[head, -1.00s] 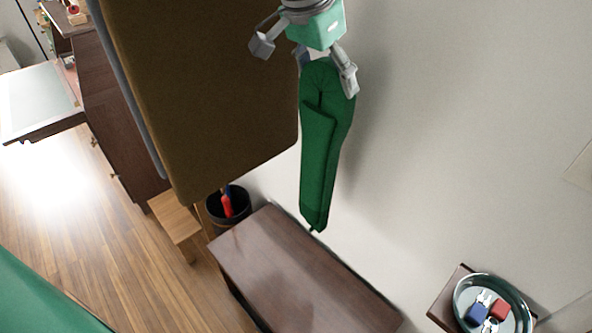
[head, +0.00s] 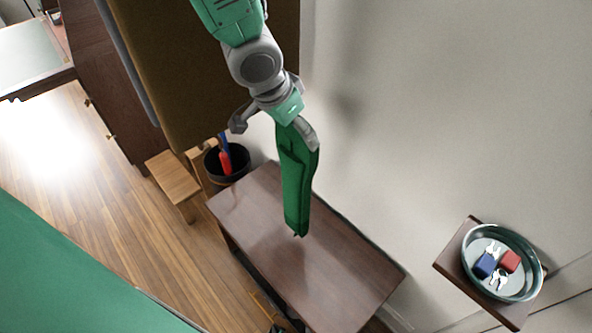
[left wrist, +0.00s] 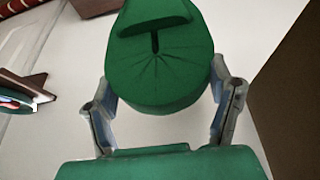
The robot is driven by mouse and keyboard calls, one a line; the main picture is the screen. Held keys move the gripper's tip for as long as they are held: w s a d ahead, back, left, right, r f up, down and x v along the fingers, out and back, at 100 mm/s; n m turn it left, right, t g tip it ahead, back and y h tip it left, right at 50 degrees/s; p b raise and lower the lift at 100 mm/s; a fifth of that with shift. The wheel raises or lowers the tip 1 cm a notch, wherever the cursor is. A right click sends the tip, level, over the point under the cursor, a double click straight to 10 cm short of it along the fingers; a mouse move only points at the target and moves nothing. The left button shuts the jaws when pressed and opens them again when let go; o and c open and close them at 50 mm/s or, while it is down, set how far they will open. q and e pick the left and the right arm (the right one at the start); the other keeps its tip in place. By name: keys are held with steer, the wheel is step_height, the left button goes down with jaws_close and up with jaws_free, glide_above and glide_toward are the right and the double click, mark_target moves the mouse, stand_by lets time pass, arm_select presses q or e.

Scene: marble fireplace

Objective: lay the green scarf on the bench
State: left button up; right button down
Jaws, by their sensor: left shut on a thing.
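The green scarf (head: 296,185) hangs folded and long from my left gripper (head: 275,130) in the head view. The gripper is shut on its upper end. In the left wrist view the scarf (left wrist: 158,60) is gathered between the two fingers. The dark wooden bench (head: 260,225) stands against the wall below. The scarf's lower end shows in front of the bench top; whether it touches the wood I cannot tell. My right gripper is not in view.
A small wall shelf (head: 446,262) at the right bears a round tray (head: 541,270) with keys and a red and a blue block. A black bin (head: 228,172) and a wooden stool (head: 172,178) stand left of the bench. The bench top looks clear.

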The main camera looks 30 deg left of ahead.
arm_select(q)
step_height(320, 180, down, 6)
steer(key=shift+r+b, duration=0.2)
steer(key=shift+b, duration=0.4)
steer(key=o, duration=1.6)
steer(key=shift+o, duration=0.2)
